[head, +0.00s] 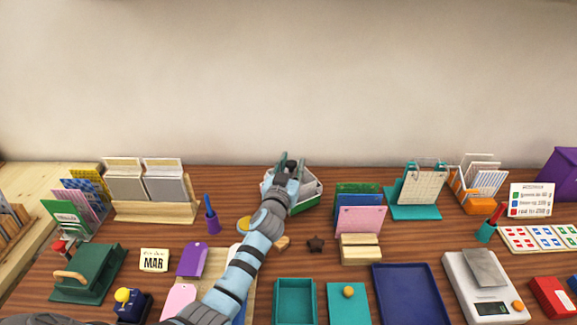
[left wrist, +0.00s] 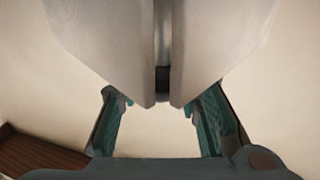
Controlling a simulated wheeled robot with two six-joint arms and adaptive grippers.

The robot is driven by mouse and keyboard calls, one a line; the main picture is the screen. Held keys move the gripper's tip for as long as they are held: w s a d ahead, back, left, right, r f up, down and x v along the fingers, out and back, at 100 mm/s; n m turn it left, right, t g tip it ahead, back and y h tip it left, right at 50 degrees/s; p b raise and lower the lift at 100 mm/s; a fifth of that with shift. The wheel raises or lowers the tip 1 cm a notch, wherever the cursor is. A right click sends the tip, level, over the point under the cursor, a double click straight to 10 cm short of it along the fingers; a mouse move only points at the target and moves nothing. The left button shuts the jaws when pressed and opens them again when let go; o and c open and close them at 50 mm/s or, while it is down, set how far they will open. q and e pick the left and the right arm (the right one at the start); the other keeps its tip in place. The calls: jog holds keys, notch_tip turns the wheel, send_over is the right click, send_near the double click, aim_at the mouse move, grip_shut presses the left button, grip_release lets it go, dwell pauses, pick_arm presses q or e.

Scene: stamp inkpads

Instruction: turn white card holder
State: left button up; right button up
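The likely white card holder, a grey-white compartmented holder with a green edge (head: 311,192), stands at the back middle of the table in the head view, partly hidden by my left arm. My left gripper (head: 291,164) is over it with its fingers apart. In the left wrist view two large pale grey panels (left wrist: 110,45) with a dark gap between them fill the top. Their lower ends reach between the teal fingers of my left gripper (left wrist: 160,110). Whether the fingers touch them I cannot tell. My right gripper is not in view.
Right of the holder stand green, blue and pink cards (head: 360,219) in a wooden block. The wall is close behind.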

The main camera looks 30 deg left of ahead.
pick_arm(q)
jog(key=shift+o, duration=0.7)
jog(key=s+d, duration=0.2)
jog(key=s, duration=0.9)
jog(key=shift+s+d, duration=0.15)
jog(key=shift+s, duration=0.25)
